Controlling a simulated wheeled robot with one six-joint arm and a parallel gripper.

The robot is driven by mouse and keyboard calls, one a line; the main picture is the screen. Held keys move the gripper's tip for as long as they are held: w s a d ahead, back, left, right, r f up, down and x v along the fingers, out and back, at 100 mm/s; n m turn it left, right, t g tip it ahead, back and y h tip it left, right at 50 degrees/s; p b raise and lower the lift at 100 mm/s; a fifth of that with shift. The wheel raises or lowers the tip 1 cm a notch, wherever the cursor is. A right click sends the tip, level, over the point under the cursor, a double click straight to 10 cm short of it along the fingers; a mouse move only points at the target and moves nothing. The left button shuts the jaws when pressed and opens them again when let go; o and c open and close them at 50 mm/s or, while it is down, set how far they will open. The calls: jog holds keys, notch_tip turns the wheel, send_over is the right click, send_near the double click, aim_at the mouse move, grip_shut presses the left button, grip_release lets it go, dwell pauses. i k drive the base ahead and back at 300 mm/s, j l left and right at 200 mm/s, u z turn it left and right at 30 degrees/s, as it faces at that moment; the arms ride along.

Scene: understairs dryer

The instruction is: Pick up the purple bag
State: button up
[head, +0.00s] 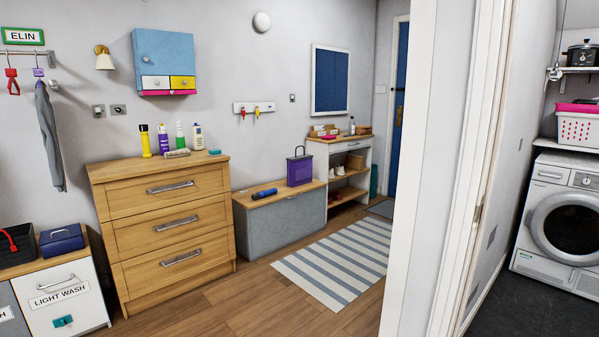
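A purple bag (300,170) with a dark looped handle stands upright on the wooden top of a low grey bench (281,222). It is near the bench's right end, in the middle of the head view. Nothing hides its front. My gripper is not in view.
A dark blue cylindrical object (264,193) lies on the bench, left of the bag. A wooden chest of drawers (162,224) stands left of the bench, and a shelf unit (338,170) stands to its right. A striped rug (338,262) covers floor in front. A white door frame (440,170) rises on the right.

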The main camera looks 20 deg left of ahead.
aim_at(300, 167)
jog(key=i+j+u, duration=0.25)
jog(key=u, duration=0.15)
jog(key=i+j+u, duration=0.35)
jog(key=i+u, duration=0.25)
jog(key=u, duration=0.15)
jog(key=i+u, duration=0.4)
jog(key=i+j, duration=0.15)
jog(key=i, duration=0.45)
jog(key=i+j+z, duration=0.15)
jog(key=i, duration=0.5)
jog(key=i+l+z, duration=0.2)
jog(key=z, duration=0.2)
jog(key=i+z, duration=0.85)
jog(key=i+j+z, duration=0.15)
jog(key=i+z, duration=0.15)
jog(key=z, duration=0.15)
jog(key=i+l+z, duration=0.15)
jog(key=i, duration=1.45)
jog(key=i+j+u, duration=0.1)
jog(key=i, duration=0.55)
